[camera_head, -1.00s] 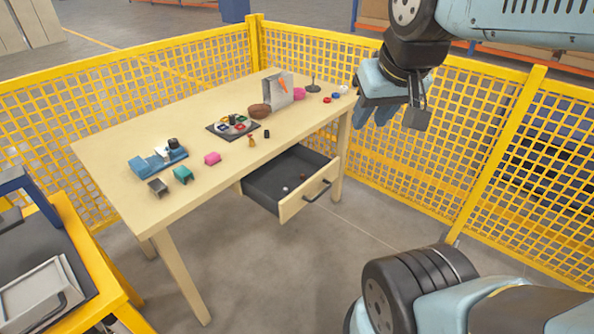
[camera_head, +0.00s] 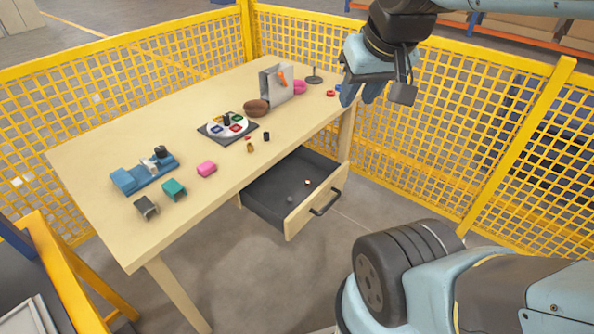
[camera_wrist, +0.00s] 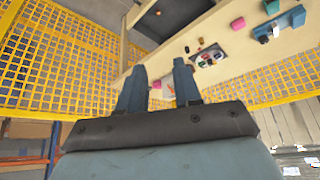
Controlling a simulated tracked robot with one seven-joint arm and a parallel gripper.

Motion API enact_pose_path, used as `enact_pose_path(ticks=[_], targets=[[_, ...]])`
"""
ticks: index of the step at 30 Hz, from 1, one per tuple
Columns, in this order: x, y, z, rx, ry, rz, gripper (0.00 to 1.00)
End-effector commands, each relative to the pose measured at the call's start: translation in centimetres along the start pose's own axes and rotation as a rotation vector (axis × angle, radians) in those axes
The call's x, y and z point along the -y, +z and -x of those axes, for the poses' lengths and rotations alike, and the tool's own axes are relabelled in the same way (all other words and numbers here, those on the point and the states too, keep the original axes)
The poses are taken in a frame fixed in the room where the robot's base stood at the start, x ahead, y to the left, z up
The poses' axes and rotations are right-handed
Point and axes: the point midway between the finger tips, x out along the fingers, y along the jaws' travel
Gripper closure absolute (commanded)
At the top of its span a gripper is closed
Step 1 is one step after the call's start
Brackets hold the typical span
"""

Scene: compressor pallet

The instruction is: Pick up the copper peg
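A small copper-coloured piece (camera_head: 307,183) lies in the open drawer (camera_head: 268,204) under the table; it looks like the copper peg, but is too small to be sure. A small grey piece (camera_head: 290,199) lies near it. A brass-coloured piece (camera_head: 249,147) stands on the tabletop by the front edge. My gripper (camera_head: 360,97) hangs in the air near the table's right end, above and to the right of the drawer. In the wrist view, my gripper's two fingers (camera_wrist: 160,72) are apart with nothing held between them. The drawer shows at the top there (camera_wrist: 175,14).
The table (camera_head: 110,150) carries a dark board with a white disc (camera_head: 214,128), a brown bowl (camera_head: 257,108), a grey box (camera_head: 276,86), a blue fixture (camera_head: 128,178) and several coloured blocks. Yellow mesh fencing (camera_head: 440,150) stands behind and right. Floor before the drawer is clear.

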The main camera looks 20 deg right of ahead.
Motion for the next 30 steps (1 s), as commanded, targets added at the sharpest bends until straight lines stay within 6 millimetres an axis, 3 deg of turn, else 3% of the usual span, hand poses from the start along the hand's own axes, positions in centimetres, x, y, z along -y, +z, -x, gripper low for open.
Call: enact_pose_path(ticks=[8,14,23,30], targets=[[0.0,-0.1,-0.1,0.002,-0.002,-0.002,0.67],[0.0,-1.9,-1.8,0.037,-0.026,-0.031,0.67],[0.4,-6.4,-7.8,0.133,-0.08,-0.123,0.67],[0.6,-9.2,-13.8,0.208,-0.1,-0.207,0.67]])
